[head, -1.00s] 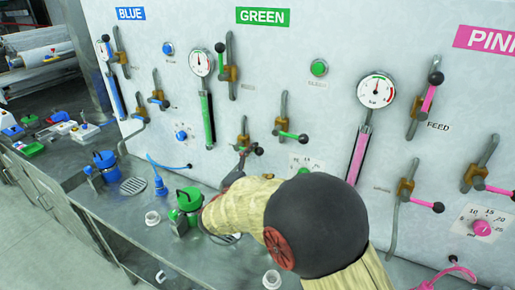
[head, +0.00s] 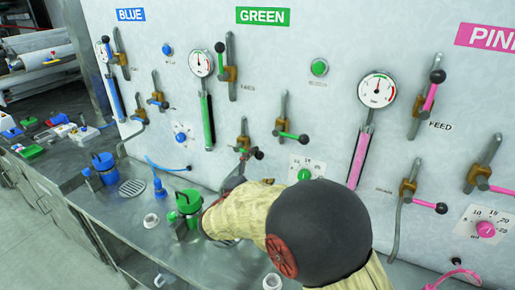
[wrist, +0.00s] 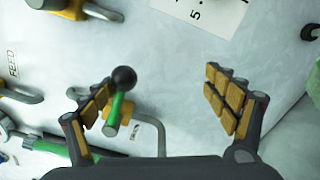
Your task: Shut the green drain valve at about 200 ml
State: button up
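The green drain valve (head: 243,143) is on the panel under the green section, its black-knobbed lever pointing right and slightly down in the head view. In the wrist view its green lever (wrist: 115,108) and black knob stand between my open fingers, close to the left finger. My gripper (wrist: 165,105) is open; I cannot tell whether the left finger touches the lever. A green jug (head: 188,202) stands on the bench below, left of my arm.
Another green-lever valve (head: 283,125) and a green dial (head: 304,174) are close by on the right. The green feed valve (head: 231,73) is above. A blue jug (head: 104,165) and a blue bottle (head: 159,187) stand farther left on the bench.

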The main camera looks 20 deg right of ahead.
jog(key=shift+w+a+r, duration=0.15)
jog(key=shift+a+r, duration=0.05)
jog(key=shift+r, duration=0.35)
jog(key=v, duration=0.9)
jog(key=shift+b, duration=0.35)
dwell(0.4)
